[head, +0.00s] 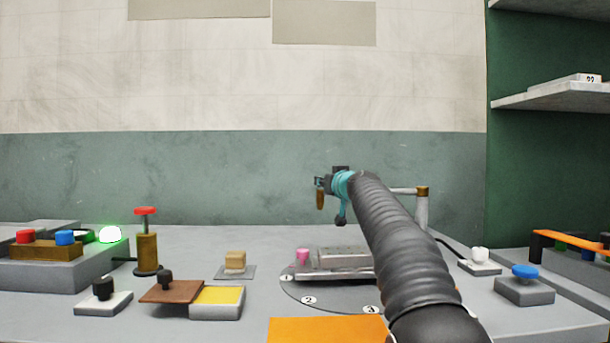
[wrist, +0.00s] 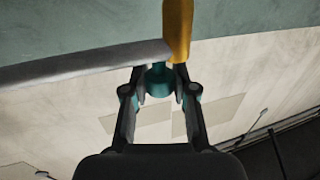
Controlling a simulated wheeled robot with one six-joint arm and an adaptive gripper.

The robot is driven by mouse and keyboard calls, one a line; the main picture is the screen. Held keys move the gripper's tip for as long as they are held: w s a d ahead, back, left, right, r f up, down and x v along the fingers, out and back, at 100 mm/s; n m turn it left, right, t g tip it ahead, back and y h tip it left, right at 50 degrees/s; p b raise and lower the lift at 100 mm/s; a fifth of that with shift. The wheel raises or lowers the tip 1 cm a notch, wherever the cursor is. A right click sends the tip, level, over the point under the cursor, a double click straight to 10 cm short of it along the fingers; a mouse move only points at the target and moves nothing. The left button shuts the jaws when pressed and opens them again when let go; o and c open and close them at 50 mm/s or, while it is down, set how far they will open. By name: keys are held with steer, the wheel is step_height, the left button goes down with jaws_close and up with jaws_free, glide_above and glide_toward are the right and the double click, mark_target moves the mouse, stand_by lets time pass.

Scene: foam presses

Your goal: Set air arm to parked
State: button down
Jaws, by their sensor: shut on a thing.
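The air arm is a grey bar on an upright post with a brass-coloured cap (head: 422,191), right of my own arm in the head view. Its middle is hidden behind my arm. My gripper (head: 322,184) is raised above the bench and shut at the bar's far end, where a brown-yellow grip (head: 320,200) hangs down. In the wrist view the grey bar (wrist: 85,63) comes in from the left and meets the yellow grip (wrist: 178,30) at the tips of my gripper (wrist: 161,70). The exact contact is hard to make out.
Below is a grey round plate (head: 325,298) with numbered marks, a metal block (head: 342,257) and a pink knob (head: 303,256). A red-topped plunger (head: 146,240), a yellow pad (head: 217,297) and a lit green lamp (head: 110,234) stand left. A blue button (head: 524,272) is at right.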

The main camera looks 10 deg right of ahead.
steer(key=shift+w+r+h, duration=0.15)
steer(key=shift+w+h, duration=0.1)
steer(key=shift+h, duration=0.05)
steer(key=c, duration=0.9)
jaws_free()
steer(key=shift+w+d, duration=0.1)
steer(key=shift+w, duration=0.05)
steer(key=s+d, duration=0.1)
steer(key=s, duration=1.1)
steer(key=shift+d, duration=0.3)
